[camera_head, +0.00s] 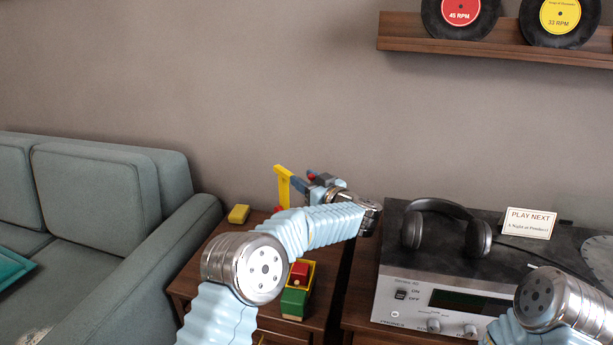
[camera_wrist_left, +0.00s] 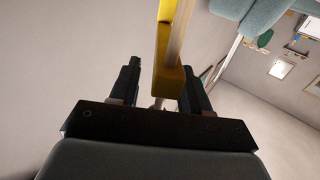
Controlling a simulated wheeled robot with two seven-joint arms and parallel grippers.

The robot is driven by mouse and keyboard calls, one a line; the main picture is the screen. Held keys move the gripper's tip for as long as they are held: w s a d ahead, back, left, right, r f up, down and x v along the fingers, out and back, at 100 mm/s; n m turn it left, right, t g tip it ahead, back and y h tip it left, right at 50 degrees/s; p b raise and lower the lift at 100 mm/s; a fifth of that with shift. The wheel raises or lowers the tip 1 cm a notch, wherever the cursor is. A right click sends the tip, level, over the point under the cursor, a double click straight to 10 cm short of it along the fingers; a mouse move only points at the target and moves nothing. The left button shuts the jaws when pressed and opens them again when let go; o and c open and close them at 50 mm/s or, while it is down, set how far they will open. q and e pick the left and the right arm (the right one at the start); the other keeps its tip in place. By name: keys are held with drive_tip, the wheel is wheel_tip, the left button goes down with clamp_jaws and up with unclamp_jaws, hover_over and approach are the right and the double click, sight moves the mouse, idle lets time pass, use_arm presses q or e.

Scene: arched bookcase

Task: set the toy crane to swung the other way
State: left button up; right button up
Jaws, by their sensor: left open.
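In the left wrist view, a yellow bar of the crane (camera_wrist_left: 169,72) lies between the two dark fingers of the left gripper (camera_wrist_left: 162,88). The fingers stand apart, with a gap visible on each side of the bar. The crane's base is mostly hidden by my left arm. My right arm shows at the lower right, but its gripper is out of view.
A yellow block (camera_head: 238,214) and a red, green and yellow toy (camera_head: 295,301) sit on the wooden table (camera_head: 193,277). The sofa (camera_head: 95,180) is at left. Right stand a silver stereo (camera_head: 380,300), headphones (camera_head: 480,238) and a card (camera_head: 530,222). A record shelf (camera_head: 480,49) hangs above.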

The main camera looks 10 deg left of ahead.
use_arm(q)
drive_tip(key=s+d+r+b, duration=0.2)
drive_tip(key=s+r, duration=0.9)
drive_tip(key=s, duration=0.3)
drive_tip(key=shift+d, duration=0.15)
